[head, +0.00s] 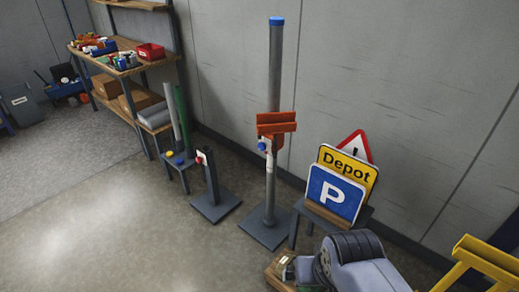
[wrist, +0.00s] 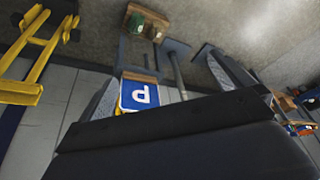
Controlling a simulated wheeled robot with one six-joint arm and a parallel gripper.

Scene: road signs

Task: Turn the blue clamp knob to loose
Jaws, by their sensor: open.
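The blue P sign (wrist: 140,95) and a grey post with a base plate (wrist: 175,60) show beyond the fingers. The knob is not visible in the wrist view. My gripper is not clearly seen in the head view, and it is apart from the knob.
A short post with a red knob (head: 199,160) and a small stool (head: 180,160) stand left of the tall post. A Depot sign (head: 350,163) and the P sign lean on a stand at right. A yellow frame (head: 480,258) is at far right.

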